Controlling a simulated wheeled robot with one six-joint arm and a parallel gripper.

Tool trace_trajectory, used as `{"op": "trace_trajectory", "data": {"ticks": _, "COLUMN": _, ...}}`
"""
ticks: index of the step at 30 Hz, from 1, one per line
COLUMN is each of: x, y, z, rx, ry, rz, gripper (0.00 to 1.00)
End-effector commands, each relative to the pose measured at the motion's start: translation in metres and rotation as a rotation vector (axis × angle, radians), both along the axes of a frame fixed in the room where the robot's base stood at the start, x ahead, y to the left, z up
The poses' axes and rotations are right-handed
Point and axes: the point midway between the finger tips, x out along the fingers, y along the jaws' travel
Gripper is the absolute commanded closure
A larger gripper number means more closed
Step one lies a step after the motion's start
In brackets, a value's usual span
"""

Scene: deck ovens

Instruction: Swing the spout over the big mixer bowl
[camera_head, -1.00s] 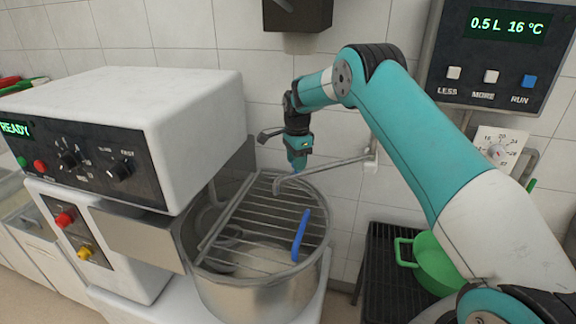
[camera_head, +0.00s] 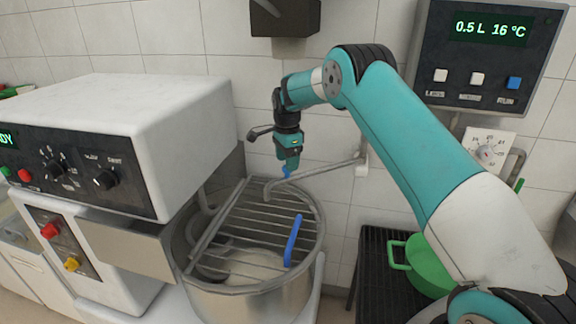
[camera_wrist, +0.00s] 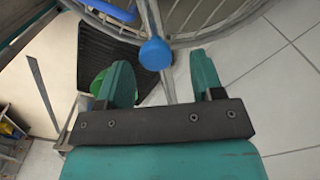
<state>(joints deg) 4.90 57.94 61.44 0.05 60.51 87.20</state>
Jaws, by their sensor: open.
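The spout (camera_head: 325,169) is a thin grey metal pipe that runs from the wall to the left. Its bent tip appears over the back of the big mixer bowl (camera_head: 262,305) in the head view. A blue knob (camera_head: 286,173) sits on the spout near the tip. My gripper (camera_head: 289,163) is just above the knob, pointing down. In the wrist view the knob (camera_wrist: 155,54) lies ahead of and between the spread fingers of my gripper (camera_wrist: 162,78), which are open and empty. I cannot tell whether a finger touches it. The bowl is steel under a wire guard.
The guard has a blue handle (camera_head: 293,241). The white mixer housing (camera_head: 130,130) stands left of the bowl. A green pot (camera_head: 430,262) sits on a dark rack (camera_head: 375,285) at right. A water meter panel (camera_head: 490,55) and a dark box (camera_head: 285,16) hang on the tiled wall.

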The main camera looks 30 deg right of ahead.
Motion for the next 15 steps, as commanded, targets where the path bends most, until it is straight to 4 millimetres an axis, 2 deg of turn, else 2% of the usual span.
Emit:
{"op": "trace_trajectory", "data": {"ticks": 9, "x": 0.000, "y": -0.001, "z": 0.067, "rx": -0.001, "ry": -0.007, "rz": -0.001, "gripper": 0.39}}
{"op": "trace_trajectory", "data": {"ticks": 15, "x": 0.000, "y": -0.001, "z": 0.095, "rx": -0.001, "ry": -0.005, "rz": -0.002, "gripper": 0.39}}
